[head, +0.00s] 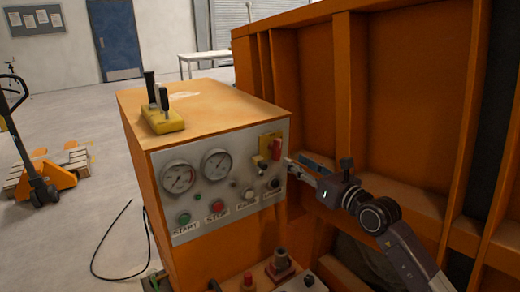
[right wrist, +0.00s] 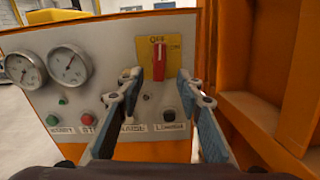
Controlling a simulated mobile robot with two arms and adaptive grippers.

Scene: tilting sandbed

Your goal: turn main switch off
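The main switch is a red handle (head: 276,149) on a yellow plate (head: 264,142), at the upper right of the grey control panel (head: 199,200). In the right wrist view the red handle (right wrist: 159,62) stands upright on its yellow plate (right wrist: 178,56). Blurred lettering above it looks like "OFF". My right gripper (head: 297,167) is at the panel's right edge. In its wrist view the gripper (right wrist: 160,76) is open, one finger on each side of the handle's lower part, with gaps on both sides. Contact cannot be told. My left gripper is not in view.
The panel has two gauges (head: 179,177), a green button (head: 184,218), a red button (head: 217,206) and black knobs (head: 273,184). A yellow box with levers (head: 163,122) sits on the orange cabinet. The ribbed orange wall (head: 395,80) stands close on the right.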

